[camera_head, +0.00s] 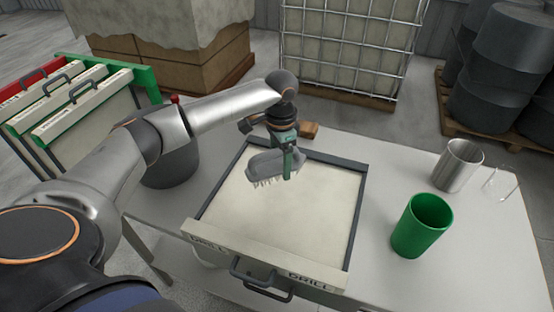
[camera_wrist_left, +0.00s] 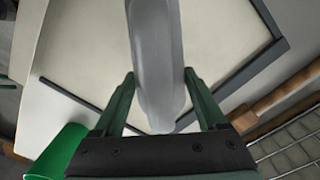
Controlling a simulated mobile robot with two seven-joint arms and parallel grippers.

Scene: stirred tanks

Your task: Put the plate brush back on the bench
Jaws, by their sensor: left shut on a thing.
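The grey plate brush (camera_head: 270,168) hangs bristles down above the pale plate (camera_head: 325,195) framed in dark grey on the bench. My left gripper (camera_head: 289,158) is shut on the brush and holds it over the upper left part of the plate. In the left wrist view the brush (camera_wrist_left: 155,55) runs between the two green fingers of the gripper (camera_wrist_left: 162,105). Whether the bristles touch the plate is hard to tell. The bench (camera_head: 395,165) is light grey, with bare surface right of the plate. My right gripper is out of view.
A green cup (camera_head: 422,226), a metal beaker (camera_head: 458,166) and clear glassware (camera_head: 499,184) stand at the right of the bench. A small brown block (camera_head: 308,130) lies behind the plate.

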